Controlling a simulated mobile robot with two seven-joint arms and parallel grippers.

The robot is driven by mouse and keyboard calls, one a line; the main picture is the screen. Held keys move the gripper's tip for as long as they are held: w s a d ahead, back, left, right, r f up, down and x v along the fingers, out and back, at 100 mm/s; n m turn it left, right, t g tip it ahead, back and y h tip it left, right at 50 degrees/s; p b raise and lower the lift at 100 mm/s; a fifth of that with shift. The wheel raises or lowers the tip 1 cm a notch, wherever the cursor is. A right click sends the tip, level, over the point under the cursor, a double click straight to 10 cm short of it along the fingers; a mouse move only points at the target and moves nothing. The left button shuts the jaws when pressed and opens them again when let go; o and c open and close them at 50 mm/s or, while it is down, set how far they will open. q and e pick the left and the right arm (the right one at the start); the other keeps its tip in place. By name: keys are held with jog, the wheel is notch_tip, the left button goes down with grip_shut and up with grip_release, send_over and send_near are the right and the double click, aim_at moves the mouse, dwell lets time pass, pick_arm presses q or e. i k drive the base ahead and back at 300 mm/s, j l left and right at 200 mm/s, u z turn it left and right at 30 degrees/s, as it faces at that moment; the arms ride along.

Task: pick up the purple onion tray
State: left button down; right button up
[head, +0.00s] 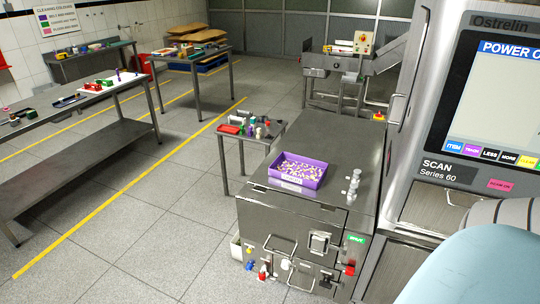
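The purple tray (322,174) sits on the steel top of a metal cabinet in the middle of the head view. It holds many small pale pieces, and a white label shows on its front wall. Nothing touches the tray from above. Neither of my grippers is in view.
Small metal weights (353,186) stand to the right of the tray on the cabinet top (340,142). A large X-ray machine (455,130) with a screen rises at the right. A small side table (247,133) with several items stands behind left. Open floor (130,235) lies to the left.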

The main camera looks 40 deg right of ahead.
aim_at(309, 173)
jog(key=i+j+z, duration=0.15)
jog(key=i, duration=0.35)
jog(key=i+j+z, duration=0.15)
jog(key=i, duration=0.35)
jog(key=i+j+z, duration=0.15)
jog(key=i, duration=0.3)
jog(key=i+j+z, duration=0.1)
jog(key=i+z, duration=0.15)
jog(key=z, duration=0.2)
jog(key=i+j+z, duration=0.2)
jog(key=z, duration=0.25)
jog(key=i+j+z, duration=0.2)
jog(key=z, duration=0.2)
jog(key=j, duration=0.1)
